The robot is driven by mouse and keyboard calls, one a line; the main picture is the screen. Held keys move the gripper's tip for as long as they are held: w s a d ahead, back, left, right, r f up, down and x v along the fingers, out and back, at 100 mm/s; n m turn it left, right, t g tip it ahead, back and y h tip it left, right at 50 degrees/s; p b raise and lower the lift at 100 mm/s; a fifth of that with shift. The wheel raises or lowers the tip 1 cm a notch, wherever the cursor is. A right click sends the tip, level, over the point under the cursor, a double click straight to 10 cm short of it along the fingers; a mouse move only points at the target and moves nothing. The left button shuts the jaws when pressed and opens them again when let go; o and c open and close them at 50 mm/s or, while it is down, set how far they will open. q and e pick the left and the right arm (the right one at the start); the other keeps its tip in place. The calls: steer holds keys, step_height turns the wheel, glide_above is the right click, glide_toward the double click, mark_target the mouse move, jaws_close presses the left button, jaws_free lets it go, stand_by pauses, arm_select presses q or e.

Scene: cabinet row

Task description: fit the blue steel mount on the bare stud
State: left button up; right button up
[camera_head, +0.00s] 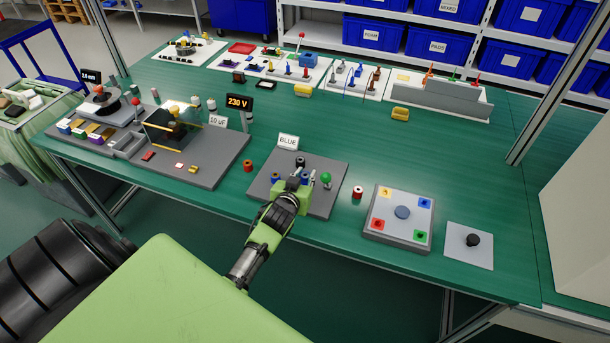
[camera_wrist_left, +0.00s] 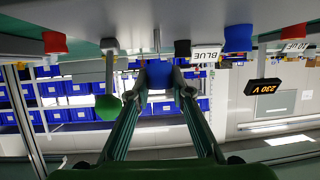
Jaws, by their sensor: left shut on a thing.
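My left gripper (camera_head: 296,183) reaches over a grey plate (camera_head: 327,165) with a BLUE sign (camera_head: 288,141). It is shut on a small blue mount (camera_head: 305,176), which shows between the fingertips in the left wrist view (camera_wrist_left: 160,74). That view is upside down. A thin bare stud (camera_wrist_left: 156,40) stands from the plate in line with the held mount; whether they touch I cannot tell. Another blue mount (camera_wrist_left: 238,38) sits on the plate to the left in the head view (camera_head: 275,178). My right gripper is not in view.
On the plate, a green ball on a post (camera_head: 326,179) stands right of the gripper and a black piece (camera_head: 300,162) behind it. A panel with coloured corners (camera_head: 400,226) lies further right.

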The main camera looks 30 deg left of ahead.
arm_select(q)
steer(key=shift+f+b, duration=1.35)
steer(key=shift+f, duration=0.5)
steer(key=o, duration=1.1)
steer(key=shift+s, duration=0.1)
steer(key=v, duration=1.2)
steer(key=shift+r, duration=0.15)
